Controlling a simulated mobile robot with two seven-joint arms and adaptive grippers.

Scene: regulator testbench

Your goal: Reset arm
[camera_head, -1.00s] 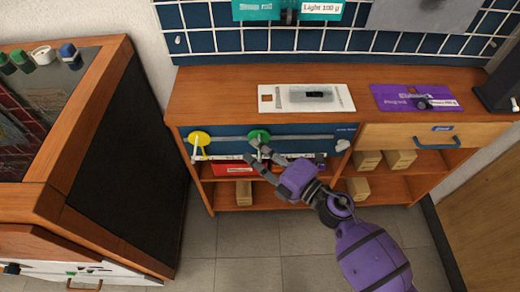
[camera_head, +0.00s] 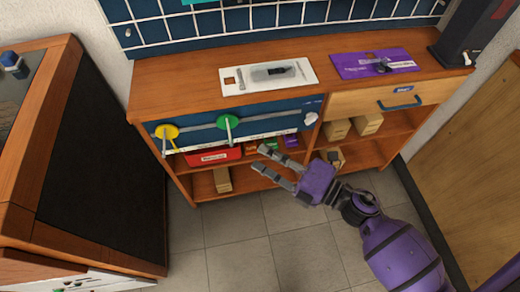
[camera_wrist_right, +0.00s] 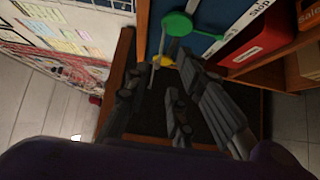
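My right gripper (camera_head: 262,159) is open and empty, its fingers apart, in front of and below the blue slider panel (camera_head: 270,115). The green disc (camera_head: 228,122) with a pale lever sits midway along the panel's slot. The yellow disc (camera_head: 167,131) sits at the slot's left end, also with a lever. The gripper is clear of both in the head view. In the right wrist view the green disc (camera_wrist_right: 177,24) and the yellow disc (camera_wrist_right: 163,60) show beyond the spread fingers (camera_wrist_right: 178,105). My left gripper is not in view.
A wooden bench (camera_head: 190,81) carries a white plate (camera_head: 306,71) and a purple plate (camera_head: 345,64). Its shelves hold a red bin (camera_head: 214,156) and several small boxes (camera_head: 368,123). A wooden cabinet (camera_head: 85,150) stands at left. The tiled floor (camera_head: 240,240) in front is clear.

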